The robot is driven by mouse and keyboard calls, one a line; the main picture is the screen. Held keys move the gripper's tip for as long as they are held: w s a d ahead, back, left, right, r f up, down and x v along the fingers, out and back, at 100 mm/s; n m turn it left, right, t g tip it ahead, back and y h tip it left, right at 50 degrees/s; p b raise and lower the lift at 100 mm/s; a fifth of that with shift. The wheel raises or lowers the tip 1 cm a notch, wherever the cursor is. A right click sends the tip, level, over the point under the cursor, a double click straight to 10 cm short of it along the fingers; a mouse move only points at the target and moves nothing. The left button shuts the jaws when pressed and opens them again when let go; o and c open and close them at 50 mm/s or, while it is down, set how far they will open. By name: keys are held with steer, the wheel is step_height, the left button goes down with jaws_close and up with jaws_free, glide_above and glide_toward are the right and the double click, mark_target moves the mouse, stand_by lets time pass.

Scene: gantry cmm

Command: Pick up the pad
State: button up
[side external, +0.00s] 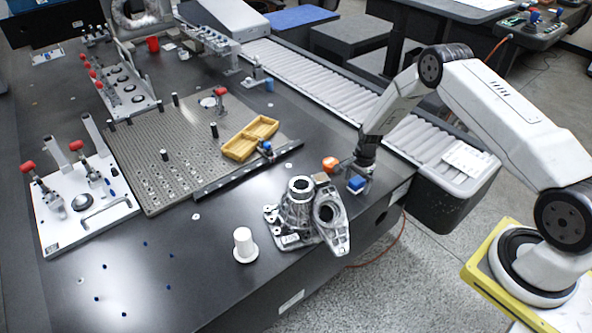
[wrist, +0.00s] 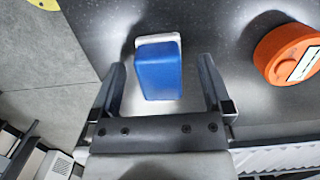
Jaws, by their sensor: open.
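The pad is not certain by name; a blue block with a white base (wrist: 158,72) fits best. In the wrist view it stands near the table edge, between and slightly beyond the fingers of my gripper (wrist: 165,90). The fingers are apart, with a gap on each side of the block. In the side external view the blue block (side external: 356,184) is right below my gripper (side external: 360,172) at the right edge of the dark table. Whether the fingertips are down beside the block cannot be told.
An orange round object (wrist: 288,54) stands close by; it also shows in the side external view (side external: 330,164). A grey metal casting (side external: 300,212) and a white spool (side external: 244,244) stand nearby. A yellow tray (side external: 240,147) lies further back.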

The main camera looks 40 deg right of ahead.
jaws_close()
steer(key=shift+r, duration=0.2)
steer(key=shift+r, duration=0.9)
steer(key=s+a+r, duration=0.3)
steer(key=s+r, duration=0.7)
steer(key=s, duration=0.3)
steer(key=shift+s+a+r, duration=0.25)
steer(key=shift+r, duration=0.15)
